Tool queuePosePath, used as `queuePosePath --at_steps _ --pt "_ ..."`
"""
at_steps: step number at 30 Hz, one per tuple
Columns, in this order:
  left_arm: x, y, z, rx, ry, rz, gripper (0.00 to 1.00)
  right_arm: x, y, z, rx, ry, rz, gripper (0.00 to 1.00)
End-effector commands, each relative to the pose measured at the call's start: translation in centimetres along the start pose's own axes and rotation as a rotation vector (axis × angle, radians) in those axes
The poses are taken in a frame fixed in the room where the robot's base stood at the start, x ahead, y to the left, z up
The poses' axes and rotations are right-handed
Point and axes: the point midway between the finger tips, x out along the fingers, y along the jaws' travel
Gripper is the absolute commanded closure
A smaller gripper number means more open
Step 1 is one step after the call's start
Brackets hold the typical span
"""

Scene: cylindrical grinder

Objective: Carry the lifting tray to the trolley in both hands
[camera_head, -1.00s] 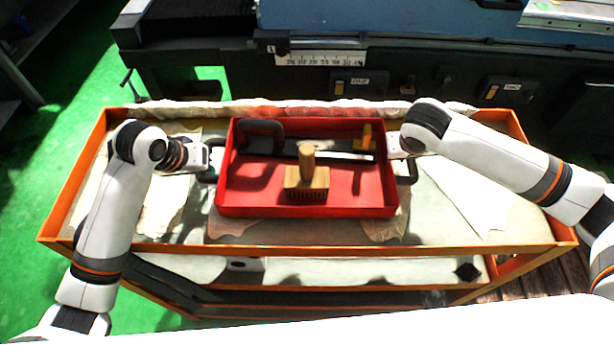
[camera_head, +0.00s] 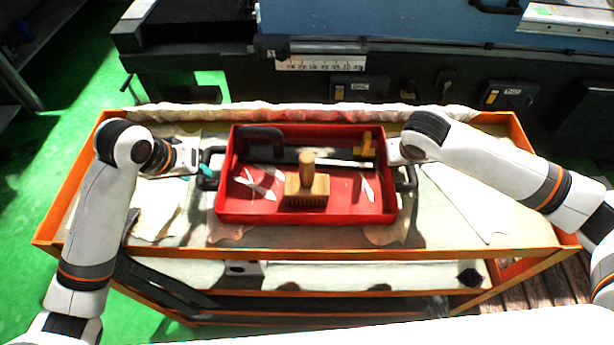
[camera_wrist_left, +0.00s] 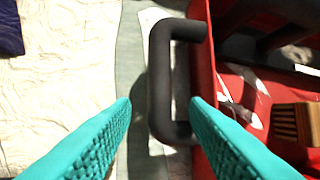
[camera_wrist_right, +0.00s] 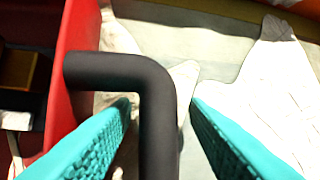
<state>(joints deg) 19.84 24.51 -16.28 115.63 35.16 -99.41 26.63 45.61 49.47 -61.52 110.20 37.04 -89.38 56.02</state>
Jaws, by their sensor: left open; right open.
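The red lifting tray (camera_head: 232,212) sits over the middle of the trolley's top shelf (camera_head: 470,225), seemingly resting on it. It holds a wooden-handled brush (camera_head: 307,187), a dark clamp-like piece (camera_head: 262,136) and a yellow-ended tool (camera_head: 366,144). My left gripper (camera_head: 206,170) is open at the tray's left black handle; in the left wrist view the handle (camera_wrist_left: 160,85) lies between the teal fingers (camera_wrist_left: 160,105), apart from the left one. My right gripper (camera_wrist_right: 160,105) is open, its fingers on both sides of the right black handle (camera_wrist_right: 158,115). The right fingertips are hard to see in the head view.
The trolley has an orange rim (camera_head: 300,253) and a lower shelf (camera_head: 350,272). Crumpled cloth lies along its back edge (camera_head: 300,113), and papers lie on both sides of the tray. The dark grinder with its controls (camera_head: 350,90) stands close behind. Green floor shows at left.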

Motion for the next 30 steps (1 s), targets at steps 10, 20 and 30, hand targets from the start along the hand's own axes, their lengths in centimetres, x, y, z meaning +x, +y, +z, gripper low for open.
queuePosePath --at_steps 10,20,30 --pt "-6.9 0.0 0.1 0.001 -0.005 0.002 0.59 0.0 0.0 0.0 0.0 0.0 0.001 0.59" --pt "-8.4 0.0 0.0 0.0 -0.001 0.001 0.59 -1.6 0.1 0.1 -0.001 -0.002 0.002 0.59" --pt "-8.3 0.0 0.0 0.0 0.0 0.001 0.59 -8.7 0.1 0.1 -0.001 -0.003 0.003 0.59"
